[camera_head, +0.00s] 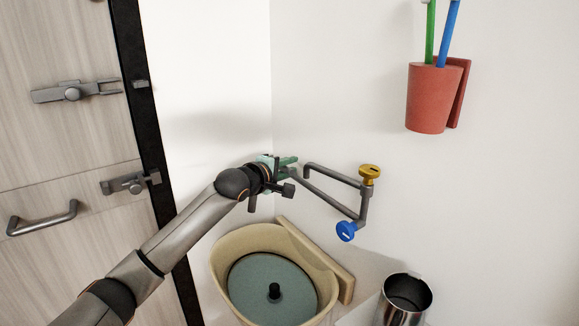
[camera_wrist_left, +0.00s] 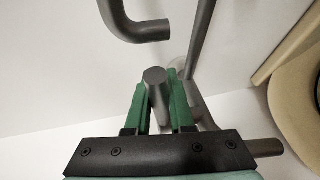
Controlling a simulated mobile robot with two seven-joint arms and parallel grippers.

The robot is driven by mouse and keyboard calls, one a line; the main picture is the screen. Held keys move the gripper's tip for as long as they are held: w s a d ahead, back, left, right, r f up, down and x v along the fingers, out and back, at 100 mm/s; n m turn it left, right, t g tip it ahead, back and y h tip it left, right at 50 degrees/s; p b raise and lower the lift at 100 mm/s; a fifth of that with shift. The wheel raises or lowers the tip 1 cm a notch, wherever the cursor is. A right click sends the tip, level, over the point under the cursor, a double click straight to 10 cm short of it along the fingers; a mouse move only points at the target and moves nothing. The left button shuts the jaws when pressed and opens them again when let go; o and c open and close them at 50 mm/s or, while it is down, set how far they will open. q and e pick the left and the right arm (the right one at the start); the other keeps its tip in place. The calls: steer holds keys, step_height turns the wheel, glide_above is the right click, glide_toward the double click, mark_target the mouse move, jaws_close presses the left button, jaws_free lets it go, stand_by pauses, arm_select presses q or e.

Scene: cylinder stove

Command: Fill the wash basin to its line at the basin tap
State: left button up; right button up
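The beige wash basin (camera_head: 225,255) stands low in the corner. A flat teal round surface with a black knob (camera_head: 274,291) shows inside it; I cannot tell whether it is water or a solid part. No fill line can be made out. The basin tap (camera_head: 363,205) is grey pipework on the wall, with a yellow knob (camera_head: 369,172) above and a blue knob (camera_head: 346,232) below. My left gripper (camera_head: 288,164) is at the pipe's left end. Its green fingers (camera_wrist_left: 160,105) lie close on both sides of a grey rod (camera_wrist_left: 155,77) and appear shut on it. My right gripper is out of view.
A metal cup (camera_head: 407,295) stands right of the basin. A red holder (camera_head: 432,98) with a green and a blue stick hangs high on the wall. A wooden door (camera_head: 70,150) with latches is at left. A bent pipe end (camera_wrist_left: 150,30) is near my left fingers.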

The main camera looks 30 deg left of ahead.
arm_select(q)
jaws_close()
stand_by(0.8)
steer(key=m+h, duration=0.1)
steer(key=h, duration=0.1)
steer(key=s+m+h, duration=0.1)
steer(key=s+m+g+h, duration=0.1)
steer(key=m+h, duration=0.1)
steer(key=shift+a+f+h, duration=0.1)
steer(key=shift+f+h, duration=0.1)
steer(key=shift+h, duration=0.1)
steer(key=shift+s+r+m+g+h+b, duration=0.15)
steer(key=shift+s+m+g+h+b, duration=0.2)
steer(key=shift+m+h+b, duration=0.75)
stand_by(0.3)
